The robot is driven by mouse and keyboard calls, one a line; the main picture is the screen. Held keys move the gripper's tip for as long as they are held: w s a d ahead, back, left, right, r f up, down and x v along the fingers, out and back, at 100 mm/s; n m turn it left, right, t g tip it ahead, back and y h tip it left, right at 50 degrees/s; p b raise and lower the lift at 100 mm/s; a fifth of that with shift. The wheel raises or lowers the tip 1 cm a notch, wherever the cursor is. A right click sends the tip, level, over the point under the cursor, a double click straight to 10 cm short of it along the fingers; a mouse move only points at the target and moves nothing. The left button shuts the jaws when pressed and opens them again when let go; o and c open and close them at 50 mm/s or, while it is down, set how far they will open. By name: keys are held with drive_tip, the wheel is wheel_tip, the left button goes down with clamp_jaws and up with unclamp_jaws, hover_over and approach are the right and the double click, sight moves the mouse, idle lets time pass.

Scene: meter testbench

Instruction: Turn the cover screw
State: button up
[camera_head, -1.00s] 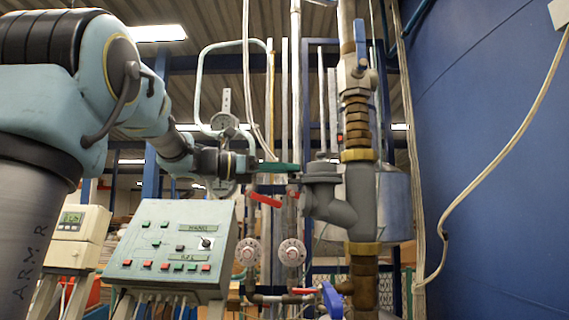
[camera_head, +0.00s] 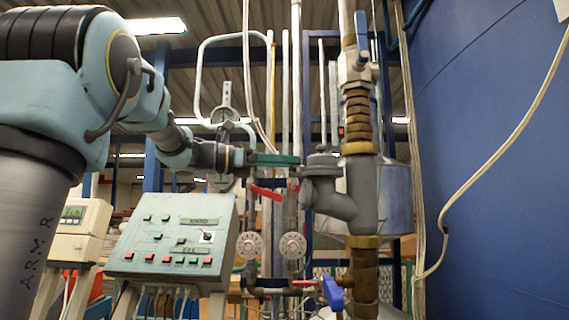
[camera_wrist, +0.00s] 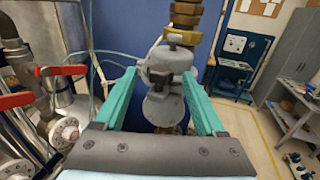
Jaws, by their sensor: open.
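A grey angled pipe fitting (camera_head: 340,200) has a round flanged cover (camera_head: 321,166) at its upper left, with a small knob (camera_head: 321,148) on top that may be the cover screw. My gripper (camera_head: 294,160) reaches in from the left, close beside the cover. Its two green fingers (camera_wrist: 160,76) are apart with nothing gripped. The head view does not show whether a fingertip touches the cover.
Red lever handles (camera_head: 266,192) and round dials (camera_head: 250,245) sit below my gripper. A control panel (camera_head: 172,240) stands at lower left. A blue wall (camera_head: 490,150) is at right.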

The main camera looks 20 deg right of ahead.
drive_tip(key=w+a+b, duration=0.1)
drive_tip(key=a+b, duration=0.2)
drive_tip(key=a, duration=0.7)
drive_tip(key=shift+w+a, duration=0.15)
drive_tip(key=shift+w, duration=0.1)
drive_tip(key=a+f+m+t+y, duration=0.1)
drive_tip(key=a+f+t+y, duration=0.2)
drive_tip(key=f, duration=1)
drive_tip(key=a+f+m+y, duration=0.1)
drive_tip(key=a+f+y, duration=0.3)
drive_tip(key=f, duration=1)
drive_tip(key=s+a+f+m+y, duration=0.5)
drive_tip(key=a+f, duration=0.4)
drive_tip(key=f, duration=0.2)
drive_tip(key=s+a+f+m+t+y, duration=0.1)
drive_tip(key=s+a+f+m+y, duration=0.4)
drive_tip(key=f+m, duration=0.5)
drive_tip(key=s+a+f, duration=0.2)
drive_tip(key=a, duration=0.1)
drive_tip(key=shift+s+a+y, duration=0.25)
drive_tip(key=shift+a+y, duration=0.05)
drive_tip(key=shift+a, duration=0.1)
